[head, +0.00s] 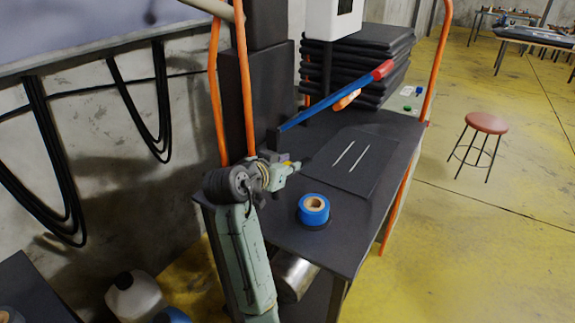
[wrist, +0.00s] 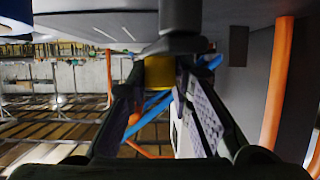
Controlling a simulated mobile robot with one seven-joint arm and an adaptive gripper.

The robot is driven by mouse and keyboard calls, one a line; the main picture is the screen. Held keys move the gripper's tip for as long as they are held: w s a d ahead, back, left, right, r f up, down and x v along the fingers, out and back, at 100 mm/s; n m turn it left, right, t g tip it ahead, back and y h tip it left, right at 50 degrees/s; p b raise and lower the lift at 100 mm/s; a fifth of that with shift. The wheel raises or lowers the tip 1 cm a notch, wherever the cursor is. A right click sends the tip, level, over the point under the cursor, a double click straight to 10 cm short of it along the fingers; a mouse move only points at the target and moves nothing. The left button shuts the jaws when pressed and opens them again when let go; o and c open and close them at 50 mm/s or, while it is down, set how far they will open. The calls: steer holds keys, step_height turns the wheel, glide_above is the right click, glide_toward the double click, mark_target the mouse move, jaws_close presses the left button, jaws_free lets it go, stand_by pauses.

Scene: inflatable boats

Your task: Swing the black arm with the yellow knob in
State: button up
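The yellow knob (wrist: 160,74) shows in the wrist view between the two fingers of my gripper (wrist: 162,92), near their tips. The dark arm (wrist: 180,25) rises above the knob in that view and covers its top edge. The fingers stand apart, one on each side of the knob. I cannot tell whether they press on it. In the head view my gripper (head: 291,167) is at the left side of the black table, low over its top. A small yellow patch shows beside it. The rest of the black arm is largely hidden there by my gripper and wrist.
A blue bar with a red end (head: 335,96) slants over the black table (head: 345,240). A blue tape roll (head: 314,210) lies right of my wrist. Orange posts (head: 243,85) stand close behind my arm. A stack of black folded sheets (head: 370,60) is at the back.

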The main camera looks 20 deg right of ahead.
jaws_close()
